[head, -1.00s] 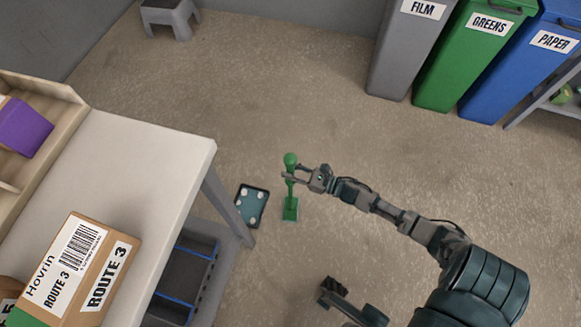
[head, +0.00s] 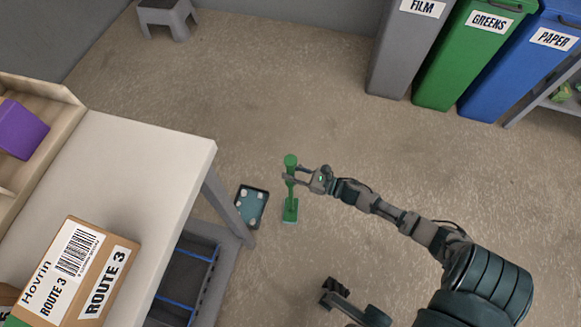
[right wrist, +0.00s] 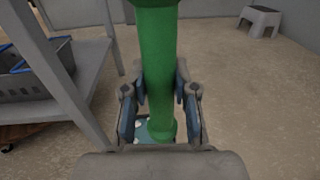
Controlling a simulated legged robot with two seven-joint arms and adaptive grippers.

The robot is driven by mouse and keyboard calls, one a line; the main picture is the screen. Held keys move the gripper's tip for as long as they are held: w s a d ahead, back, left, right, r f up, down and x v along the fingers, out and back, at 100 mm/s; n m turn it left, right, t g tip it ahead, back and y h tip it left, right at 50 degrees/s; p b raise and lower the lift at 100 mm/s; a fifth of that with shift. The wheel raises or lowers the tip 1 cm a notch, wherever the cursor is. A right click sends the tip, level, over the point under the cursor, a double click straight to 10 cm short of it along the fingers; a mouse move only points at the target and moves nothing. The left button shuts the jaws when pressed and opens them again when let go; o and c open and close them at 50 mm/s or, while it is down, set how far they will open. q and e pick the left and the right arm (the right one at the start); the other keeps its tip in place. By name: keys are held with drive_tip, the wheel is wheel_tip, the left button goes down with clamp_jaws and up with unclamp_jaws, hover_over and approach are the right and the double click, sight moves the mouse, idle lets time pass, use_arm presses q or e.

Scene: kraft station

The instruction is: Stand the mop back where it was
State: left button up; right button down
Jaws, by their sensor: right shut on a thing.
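The green mop (head: 290,209) stands nearly upright on the floor, its base down and its rounded knob at the top. It is just right of a dark tray on the floor. My right gripper (head: 291,175) is shut on the handle below the knob, reaching in from the right. In the right wrist view the green shaft (right wrist: 157,60) runs down between the two fingers of my right gripper (right wrist: 160,92).
The dark tray (head: 239,207) holds small pale round things and lies beside the table leg (head: 229,207). The white table (head: 150,165) carries a Route 3 box (head: 75,270). A grey stool (head: 166,15) and grey, green and blue bins stand behind. The floor between is clear.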

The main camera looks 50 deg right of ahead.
drive_tip(key=shift+r, duration=0.1)
drive_tip(key=c, duration=0.8)
unclamp_jaws()
drive_tip(key=shift+s+d, duration=0.2)
drive_tip(key=shift+s, duration=0.3)
drive_tip(key=v, duration=1.1)
